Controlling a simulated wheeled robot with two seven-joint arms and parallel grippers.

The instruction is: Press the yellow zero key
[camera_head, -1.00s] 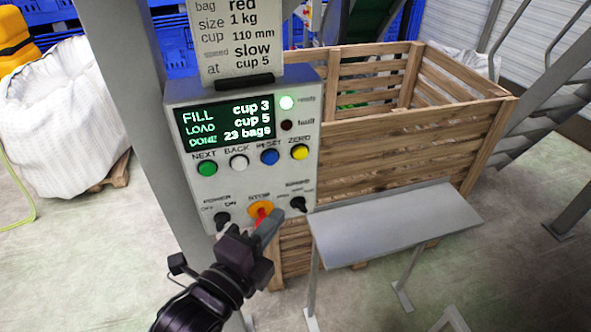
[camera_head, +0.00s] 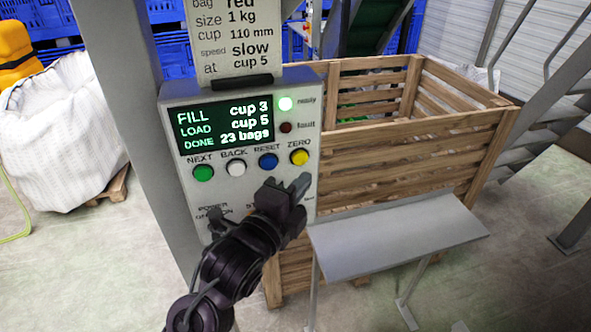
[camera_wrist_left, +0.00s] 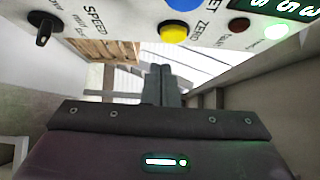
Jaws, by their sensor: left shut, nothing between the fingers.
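The yellow ZERO key (camera_head: 299,157) is at the right end of the key row on the grey control box (camera_head: 312,120). It also shows in the left wrist view (camera_wrist_left: 173,33), above the fingertips. My left gripper (camera_head: 302,181) is shut and empty, just below the yellow key in the head view. In the left wrist view its closed fingers (camera_wrist_left: 162,70) point toward the key, with a gap visible between them. My right gripper is not in view.
Left of the yellow key are the blue RESET (camera_head: 268,161), white BACK (camera_head: 236,168) and green NEXT (camera_head: 203,173) keys. The display (camera_head: 220,126) reads cup 3, cup 5, 23 bags. A grey shelf (camera_head: 400,243) and wooden crate (camera_head: 400,160) stand to the right.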

